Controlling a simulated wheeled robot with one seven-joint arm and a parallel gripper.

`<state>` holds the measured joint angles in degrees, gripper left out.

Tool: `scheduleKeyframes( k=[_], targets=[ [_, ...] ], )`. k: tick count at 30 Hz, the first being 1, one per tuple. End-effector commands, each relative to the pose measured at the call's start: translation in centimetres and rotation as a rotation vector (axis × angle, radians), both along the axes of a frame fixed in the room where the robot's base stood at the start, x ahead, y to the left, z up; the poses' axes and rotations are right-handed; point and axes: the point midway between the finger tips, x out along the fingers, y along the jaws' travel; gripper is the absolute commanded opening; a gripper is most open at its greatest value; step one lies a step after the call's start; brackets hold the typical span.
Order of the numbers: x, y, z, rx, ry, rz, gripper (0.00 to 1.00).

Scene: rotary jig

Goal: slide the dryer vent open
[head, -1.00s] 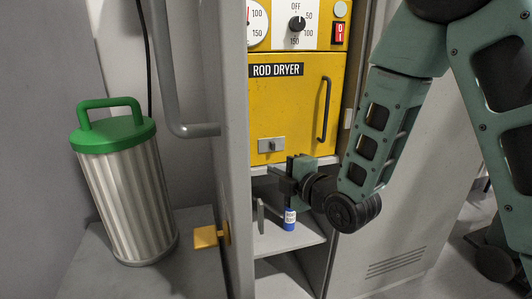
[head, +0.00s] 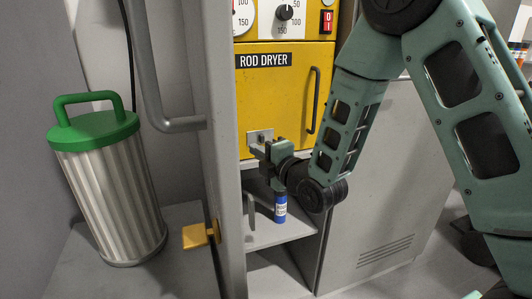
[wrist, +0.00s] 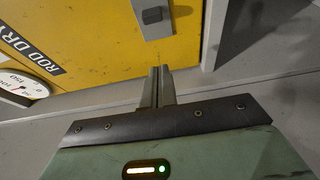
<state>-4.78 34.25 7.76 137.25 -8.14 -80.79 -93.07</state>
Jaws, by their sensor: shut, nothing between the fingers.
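The yellow rod dryer (head: 285,105) stands in a grey cabinet. Its vent (head: 256,134) is a small grey plate low on the yellow door, partly hidden by my gripper. In the wrist view the vent plate (wrist: 166,29) shows at the top, with a dark block-like knob (wrist: 152,15) on it. My gripper (head: 255,149) is just below the vent in the head view. In the wrist view its fingers (wrist: 158,72) are together and empty, apart from the knob in the picture.
A dark vertical handle (head: 313,100) is on the right of the dryer door. A blue bottle (head: 280,210) stands on the shelf below my gripper. The open cabinet door with a grey bar handle (head: 150,80) is at left, near a green-lidded canister (head: 105,190).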

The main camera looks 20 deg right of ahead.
Motion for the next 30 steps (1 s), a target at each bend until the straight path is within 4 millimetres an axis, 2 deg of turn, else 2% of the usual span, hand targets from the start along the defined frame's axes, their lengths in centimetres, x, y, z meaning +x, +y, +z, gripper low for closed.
scheduleKeyframes(
  k=[3, 8, 10, 15, 30],
  targets=[
    [2.5, 0.9, 0.1, 0.001, -0.001, 0.0, 0.0],
    [5.4, 1.9, 0.1, 0.001, 0.0, 0.0, 0.0],
    [5.2, 0.2, 0.1, -0.002, 0.003, -0.005, 0.0],
    [5.2, -1.6, 0.1, 0.0, 0.001, -0.002, 0.0],
    [5.1, -2.4, -0.1, -0.001, 0.001, 0.0, 0.0]
  ],
)
